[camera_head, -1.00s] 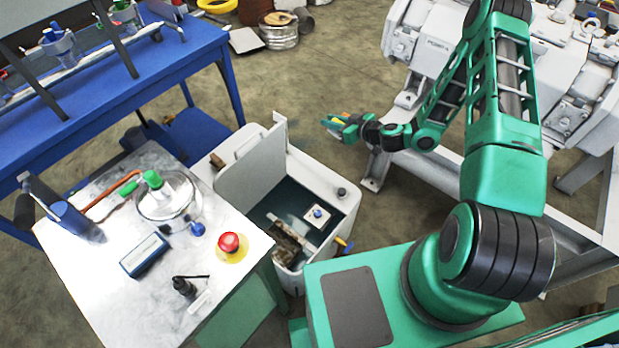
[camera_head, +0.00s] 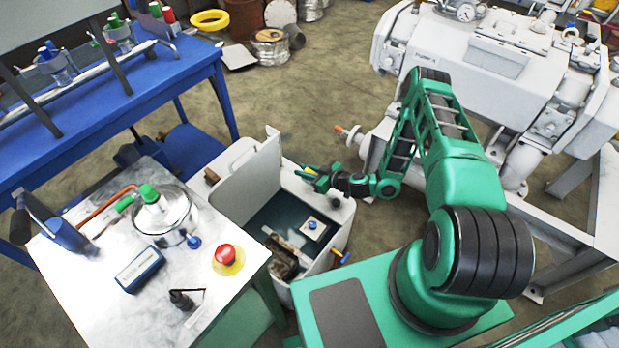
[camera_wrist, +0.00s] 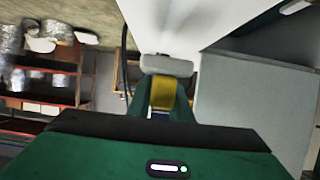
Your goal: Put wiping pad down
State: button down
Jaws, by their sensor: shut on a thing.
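My gripper (camera_head: 318,178) is over the back right rim of an open white bin (camera_head: 281,165). It is shut on a small yellow piece (camera_wrist: 163,93), which I take for part of the wiping pad. A pale grey rounded block (camera_wrist: 167,65) lies just beyond the yellow piece in the wrist view; I cannot tell whether the two are joined. In the head view the held thing is too small to make out clearly.
In the bin lie a white square plate with a blue knob (camera_head: 313,229) and brown blocks (camera_head: 283,262). A metal-topped cart (camera_head: 95,275) stands at the left, with a red button (camera_head: 226,254). A large grey machine (camera_head: 480,60) stands at the back right.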

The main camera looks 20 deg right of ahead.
jog(key=shift+f, duration=2.05)
jog(key=c, duration=1.6)
grip_release()
jog(key=shift+f, duration=0.1)
